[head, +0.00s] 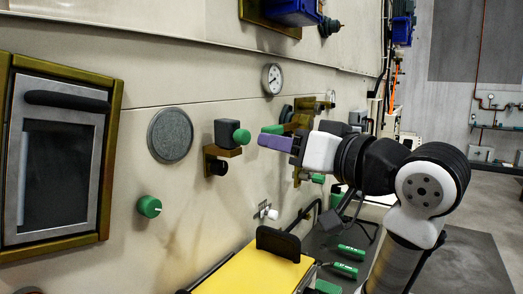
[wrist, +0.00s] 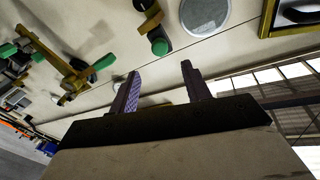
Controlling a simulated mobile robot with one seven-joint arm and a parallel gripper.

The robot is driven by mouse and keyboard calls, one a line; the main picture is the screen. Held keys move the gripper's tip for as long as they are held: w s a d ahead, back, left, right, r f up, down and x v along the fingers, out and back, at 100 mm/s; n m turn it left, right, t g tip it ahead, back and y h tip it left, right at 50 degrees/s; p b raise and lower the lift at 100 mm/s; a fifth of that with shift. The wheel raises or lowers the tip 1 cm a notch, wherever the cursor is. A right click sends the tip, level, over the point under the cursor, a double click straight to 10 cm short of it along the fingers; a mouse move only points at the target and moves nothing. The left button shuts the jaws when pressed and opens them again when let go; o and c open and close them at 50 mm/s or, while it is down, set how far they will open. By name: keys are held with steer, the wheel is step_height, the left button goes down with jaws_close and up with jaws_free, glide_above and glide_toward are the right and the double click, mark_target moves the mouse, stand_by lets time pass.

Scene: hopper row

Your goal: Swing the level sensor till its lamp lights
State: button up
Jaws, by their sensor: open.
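A dark boxy unit (head: 226,133) with a green round end (head: 242,138) sits on a brass bracket (head: 224,151) on the beige wall panel; it may be the level sensor. A black cylinder (head: 218,168) is under the bracket. The same unit appears at the top of the wrist view, its green end (wrist: 160,46) beyond my fingertips. My gripper (head: 263,140) has purple fingers, open and empty, just right of the green end in the head view. The wrist view shows a clear gap between the fingers (wrist: 160,75). I cannot make out a lit lamp.
A grey round disc (head: 170,135), a green knob (head: 149,206) and a framed window door (head: 62,150) are on the panel to the left. A pressure gauge (head: 272,79) is above. A yellow surface (head: 250,274) lies below. Brass brackets with green handles (wrist: 103,62) stand close by.

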steer(key=shift+v, duration=1.55)
steer(key=shift+b, duration=0.3)
steer(key=m+t+b, duration=0.2)
steer(key=t, duration=0.3)
glide_toward(246, 138)
steer(key=shift+n+y, duration=0.3)
steer(key=p+x, duration=0.5)
steer(key=x, duration=0.7)
steer(key=shift+w, duration=0.15)
steer(key=shift+w+a, duration=0.15)
steer(key=shift+w, duration=0.2)
